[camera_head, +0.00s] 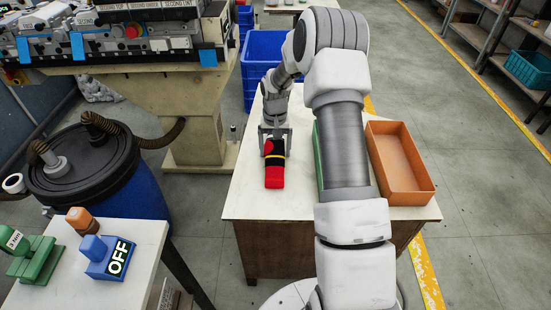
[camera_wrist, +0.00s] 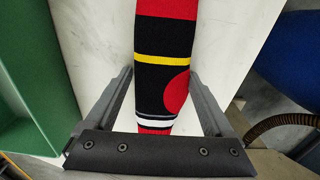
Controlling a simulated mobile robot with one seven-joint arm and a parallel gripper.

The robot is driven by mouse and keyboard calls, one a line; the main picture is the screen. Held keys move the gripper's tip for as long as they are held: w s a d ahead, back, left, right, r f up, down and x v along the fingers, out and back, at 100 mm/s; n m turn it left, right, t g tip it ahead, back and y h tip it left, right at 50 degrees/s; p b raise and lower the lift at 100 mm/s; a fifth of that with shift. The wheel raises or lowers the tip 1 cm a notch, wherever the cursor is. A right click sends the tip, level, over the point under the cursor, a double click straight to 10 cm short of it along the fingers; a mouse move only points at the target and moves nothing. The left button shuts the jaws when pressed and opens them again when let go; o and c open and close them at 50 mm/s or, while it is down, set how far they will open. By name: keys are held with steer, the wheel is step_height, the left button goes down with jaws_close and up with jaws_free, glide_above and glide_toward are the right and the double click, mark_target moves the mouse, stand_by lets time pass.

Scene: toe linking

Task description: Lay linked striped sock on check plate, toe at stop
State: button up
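A striped sock (camera_head: 274,176) lies flat on the white tabletop (camera_head: 254,200). It has a red near end, a thin yellow stripe and a black part. The wrist view shows the sock (camera_wrist: 163,77) with a red round patch, white stripes and a red band at its lower end. My gripper (camera_head: 275,141) is over the far part of the sock. In the wrist view my gripper's fingers (camera_wrist: 160,74) are spread on either side of the sock, with a gap at the left finger. I cannot make out a check plate or stop.
An orange tray (camera_head: 400,162) stands at the table's right, with a green tray (camera_head: 318,160) mostly hidden behind my arm. Blue crates (camera_head: 262,50) stand beyond the table. A side table at lower left holds a blue OFF-labelled block (camera_head: 107,258) and a green device (camera_head: 36,262).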

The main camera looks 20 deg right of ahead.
mark_target(275, 150)
jaws_close()
steer(key=shift+r+p, duration=1.75)
steer(key=shift+r, duration=0.75)
steer(key=shift+r, duration=0.1)
